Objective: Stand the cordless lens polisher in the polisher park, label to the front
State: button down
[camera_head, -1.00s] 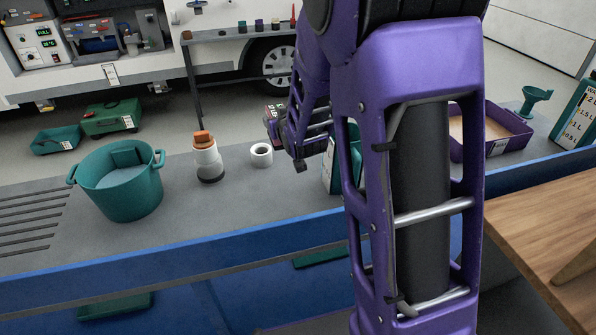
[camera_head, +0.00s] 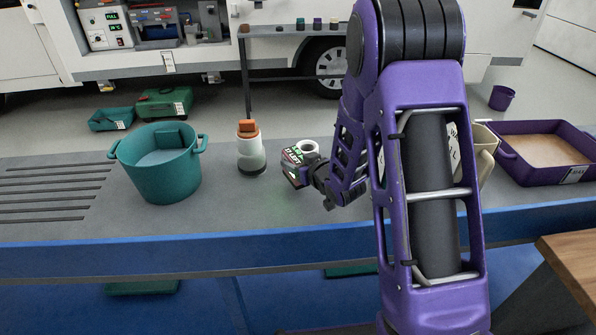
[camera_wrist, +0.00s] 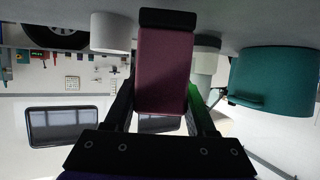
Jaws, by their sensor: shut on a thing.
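My gripper (camera_head: 318,177) is shut on a maroon block-shaped tool with a black end, which I take for the cordless lens polisher (camera_head: 294,170). In the head view its printed face, with a green patch, shows toward me. In the wrist view the polisher (camera_wrist: 163,70) is between the fingers of my gripper (camera_wrist: 160,92). A short white open-topped ring (camera_head: 309,147) stands just behind it on the grey bench; it also shows in the wrist view (camera_wrist: 110,32). I cannot tell whether this ring is the polisher park, or whether the polisher touches anything.
A white bottle with an orange top (camera_head: 250,150) stands close left of the polisher. A teal two-handled tub (camera_head: 160,175) is farther left, beside slots in the bench (camera_head: 230,215). A purple tray (camera_head: 540,170) is at the right. Bare bench lies in front.

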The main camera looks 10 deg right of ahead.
jog(key=shift+f, duration=1.3)
jog(key=shift+f+b, duration=0.25)
jog(key=shift+b, duration=0.2)
jog(key=shift+c, duration=1.1)
grip_release()
jog(key=shift+r, duration=0.2)
